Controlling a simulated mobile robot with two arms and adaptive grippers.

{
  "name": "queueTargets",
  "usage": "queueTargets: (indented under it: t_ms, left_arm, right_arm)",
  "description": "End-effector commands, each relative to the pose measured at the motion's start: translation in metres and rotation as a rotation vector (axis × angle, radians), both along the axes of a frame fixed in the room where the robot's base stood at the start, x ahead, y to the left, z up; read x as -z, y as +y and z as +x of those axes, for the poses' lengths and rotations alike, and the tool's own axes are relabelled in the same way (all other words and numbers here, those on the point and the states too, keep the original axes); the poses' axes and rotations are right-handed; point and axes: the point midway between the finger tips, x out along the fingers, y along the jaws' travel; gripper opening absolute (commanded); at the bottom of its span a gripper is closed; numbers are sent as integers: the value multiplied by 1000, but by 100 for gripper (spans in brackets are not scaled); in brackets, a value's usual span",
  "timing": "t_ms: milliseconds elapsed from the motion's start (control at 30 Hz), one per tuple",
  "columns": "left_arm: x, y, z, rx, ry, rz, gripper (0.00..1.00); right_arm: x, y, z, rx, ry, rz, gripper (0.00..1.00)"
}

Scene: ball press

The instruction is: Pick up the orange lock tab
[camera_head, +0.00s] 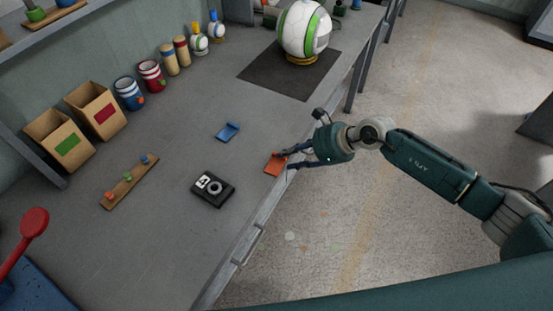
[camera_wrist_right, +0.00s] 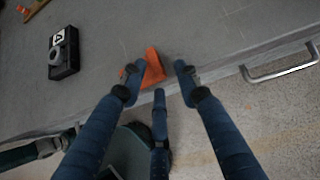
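The orange lock tab (camera_head: 273,167) lies on the grey workbench (camera_head: 165,225) close to its front edge. My right gripper (camera_head: 286,160) reaches in from the right over that edge, with its fingertips beside the tab. In the right wrist view, the orange tab (camera_wrist_right: 154,67) shows between and beyond the spread fingers of the right gripper (camera_wrist_right: 158,78). The gripper is open; the left finger overlaps part of the tab in this view, and I cannot tell whether they touch. A blue tab (camera_head: 227,131) lies farther back on the bench. My left gripper is not in view.
A black device with a round dial (camera_head: 213,189) sits left of the orange tab. A wooden strip with small coloured pieces (camera_head: 130,182) lies farther left. A drawer handle (camera_wrist_right: 280,68) juts from the bench front. Bins, cans and a white-green ball (camera_head: 304,30) stand farther back.

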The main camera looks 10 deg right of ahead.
Motion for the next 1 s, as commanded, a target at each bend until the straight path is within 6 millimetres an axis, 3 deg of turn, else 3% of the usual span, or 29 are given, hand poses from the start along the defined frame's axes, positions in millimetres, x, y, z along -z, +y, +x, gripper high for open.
queueTargets:
  t_ms: [267, 433, 833, 1000]
  left_arm:
    - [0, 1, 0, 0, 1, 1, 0]
    - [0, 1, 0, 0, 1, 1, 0]
    - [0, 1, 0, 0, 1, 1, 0]
    - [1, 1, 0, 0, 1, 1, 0]
  right_arm:
    - [4, 2, 2, 1, -1, 0, 32]
    - [3, 2, 2, 1, -1, 0, 0]
    - [3, 2, 1, 1, 1, -1, 0]
    - [-6, 2, 2, -1, -3, 1, 0]
